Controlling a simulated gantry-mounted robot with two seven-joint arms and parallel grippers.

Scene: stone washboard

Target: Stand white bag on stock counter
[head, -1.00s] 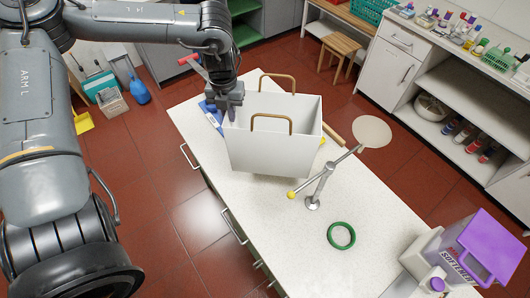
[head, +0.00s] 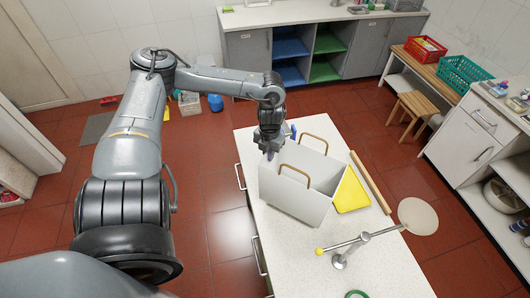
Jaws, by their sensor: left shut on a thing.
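The white bag (head: 284,200), an open-topped box shape with two brown handles, is upright but looks slightly tilted at the left part of the light speckled counter (head: 380,270). I cannot tell whether its bottom touches the top. My left gripper (head: 270,153) is shut on the bag's upper rim at its back left corner. The fingertips are partly hidden there. My right gripper is not in view. Which surface is the stock counter is not marked.
A yellow flat item (head: 352,190) and a wooden rolling pin (head: 370,181) lie right of the bag. A metal stand with a round disc (head: 417,216) and a green ring (head: 357,295) are nearer. A grey-doored counter (head: 300,14) stands at the back, its top mostly clear.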

